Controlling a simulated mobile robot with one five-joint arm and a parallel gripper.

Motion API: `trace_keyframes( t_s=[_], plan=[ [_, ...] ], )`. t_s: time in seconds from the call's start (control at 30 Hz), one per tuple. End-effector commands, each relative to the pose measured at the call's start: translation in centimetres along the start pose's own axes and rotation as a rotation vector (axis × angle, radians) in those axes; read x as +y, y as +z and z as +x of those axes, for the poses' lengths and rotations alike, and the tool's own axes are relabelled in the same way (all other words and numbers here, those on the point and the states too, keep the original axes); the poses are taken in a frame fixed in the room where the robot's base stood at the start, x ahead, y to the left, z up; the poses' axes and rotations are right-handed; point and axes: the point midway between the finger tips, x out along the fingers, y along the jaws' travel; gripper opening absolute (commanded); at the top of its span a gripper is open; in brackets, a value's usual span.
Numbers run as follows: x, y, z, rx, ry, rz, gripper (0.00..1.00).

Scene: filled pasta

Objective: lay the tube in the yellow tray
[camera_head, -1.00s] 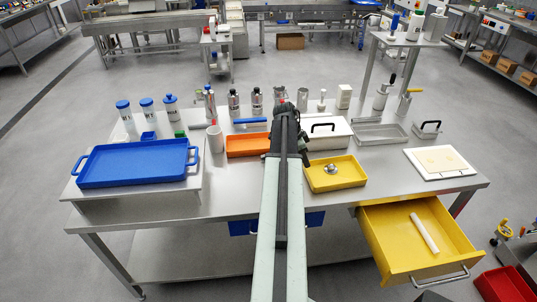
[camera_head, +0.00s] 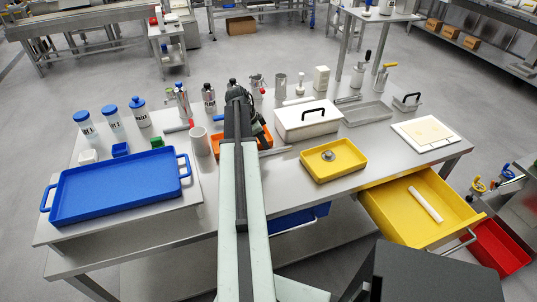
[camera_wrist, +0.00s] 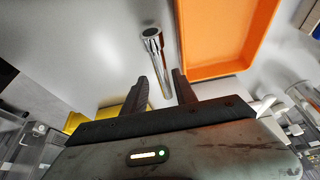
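A shiny metal tube (camera_wrist: 152,42) with an open round end lies on the grey table in the wrist view. My gripper (camera_wrist: 161,76) is open, with dark fingers either side of the tube; contact cannot be told. The yellow tray (camera_head: 347,174) is on the table to the right, with a small round metal item inside.
The orange tray (camera_head: 221,153) is partly behind my arm. A white lidded box (camera_head: 307,123) stands behind the yellow tray. An open yellow drawer (camera_head: 390,220) at the front right holds a white cylinder (camera_head: 426,204). A blue tray (camera_head: 120,188) is at left; bottles line the back.

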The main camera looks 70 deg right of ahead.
Motion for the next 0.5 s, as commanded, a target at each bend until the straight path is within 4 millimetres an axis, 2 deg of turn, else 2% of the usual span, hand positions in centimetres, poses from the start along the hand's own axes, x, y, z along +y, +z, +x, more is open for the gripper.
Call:
trace_keyframes(
  t_s=[0.03, 0.17, 0.5],
  plan=[
    [0.0, 0.1, 0.8, 0.0, 0.0, 0.001, 0.34],
    [0.0, 0.0, 0.9, 0.0, 0.0, 0.001, 0.34],
    [-0.1, 0.5, 6.0, 0.0, 0.001, 0.003, 0.34]
  ],
)
